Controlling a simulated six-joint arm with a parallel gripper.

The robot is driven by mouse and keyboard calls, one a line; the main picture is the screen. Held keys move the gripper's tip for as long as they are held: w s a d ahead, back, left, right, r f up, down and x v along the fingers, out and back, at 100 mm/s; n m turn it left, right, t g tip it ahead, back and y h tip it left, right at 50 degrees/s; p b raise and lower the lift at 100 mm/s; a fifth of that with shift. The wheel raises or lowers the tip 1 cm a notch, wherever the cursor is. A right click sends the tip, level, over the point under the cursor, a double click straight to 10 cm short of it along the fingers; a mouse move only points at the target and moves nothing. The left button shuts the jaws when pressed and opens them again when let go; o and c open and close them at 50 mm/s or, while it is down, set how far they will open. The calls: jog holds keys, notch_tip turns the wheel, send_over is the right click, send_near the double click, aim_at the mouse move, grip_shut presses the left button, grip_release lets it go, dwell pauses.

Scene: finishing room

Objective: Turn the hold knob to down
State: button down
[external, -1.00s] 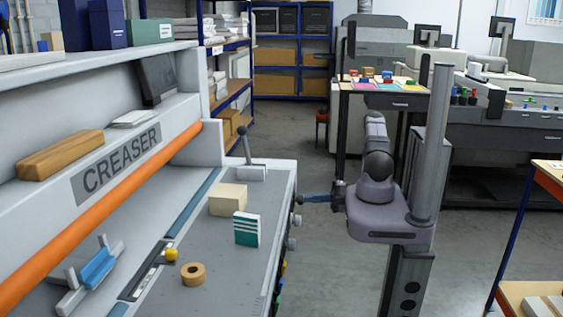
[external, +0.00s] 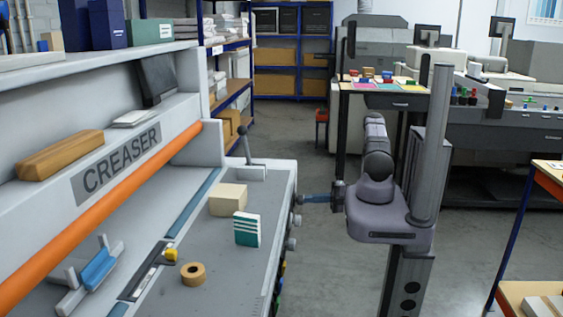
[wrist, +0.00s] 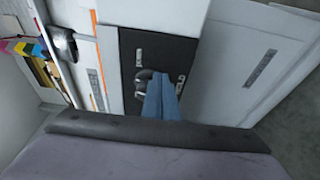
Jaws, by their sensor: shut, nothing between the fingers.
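The hold knob (wrist: 143,80) is a dark round knob on a black panel in the wrist view, beside the white word HOLD. My gripper (wrist: 162,88) shows there as blue fingers, closed together with nothing between them. Its tips are at the knob and cover part of it; I cannot tell whether they touch. In the external view my gripper (external: 303,199) reaches left to the side of the creaser, at the uppermost of several grey knobs. The knob's pointer direction is too small to read.
The creaser (external: 218,283) fills the left, with a cream block (external: 228,200), a teal and white box (external: 246,230) and a tape roll (external: 193,274) on its bed. A lever (external: 245,146) stands at its far end. The floor (external: 330,270) between creaser and my column is clear.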

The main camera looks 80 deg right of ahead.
jog(key=s, duration=0.6)
jog(key=shift+p, duration=0.35)
jog(key=shift+d+f+b, duration=0.1)
jog(key=shift+b, duration=0.2)
jog(key=m+b, duration=0.1)
jog(key=m, duration=0.1)
jog(key=m+t+b, duration=0.1)
jog(key=m+b, duration=0.1)
jog(key=s+r+m+b, duration=0.1)
jog(key=m+b, duration=0.1)
jog(key=shift+a+r+t+h, duration=0.1)
jog(key=shift+a+t+h, duration=0.1)
jog(key=shift+t+h, duration=0.1)
jog(key=shift+w, duration=0.1)
jog(key=d+x, duration=0.1)
jog(key=x, duration=0.5)
jog(key=shift+w+d+f+b, duration=0.15)
jog(key=shift+w+f+b, duration=0.2)
jog(key=shift+w, duration=0.15)
